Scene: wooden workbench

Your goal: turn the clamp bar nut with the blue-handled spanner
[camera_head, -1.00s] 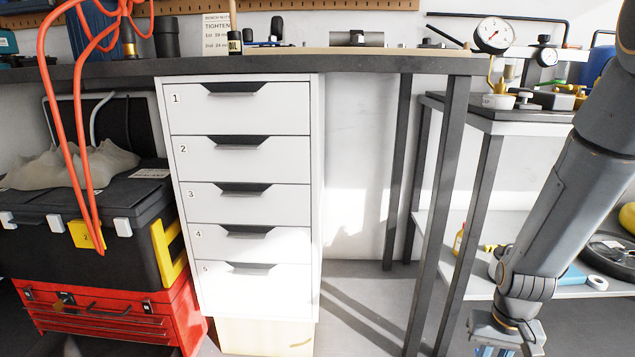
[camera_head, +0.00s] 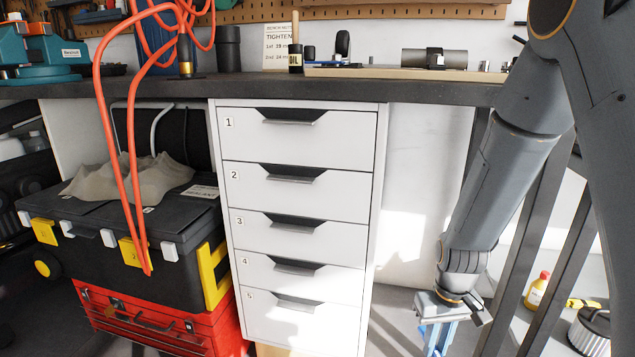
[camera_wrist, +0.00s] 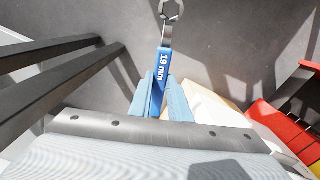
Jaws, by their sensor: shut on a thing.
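My gripper (camera_head: 437,336) hangs low, in front of and to the right of the white drawer unit, below the bench top. In the wrist view my gripper (camera_wrist: 160,94) is shut on the blue-handled spanner (camera_wrist: 161,68), which points away from the palm. The handle reads "19 mm", and its bare metal ring head (camera_wrist: 172,12) is at the top edge, touching nothing. On the bench top, a grey cylinder with a dark metal clamp-like piece (camera_head: 435,58) lies on a light board. I cannot make out a nut on it.
The workbench edge (camera_head: 280,92) runs above my gripper. The white drawers (camera_head: 293,187) are shut. A black toolbox (camera_head: 110,225) on a red one (camera_head: 160,322) stands left, with an orange cable hanging over it. Dark table legs (camera_head: 540,240) stand close right of my arm.

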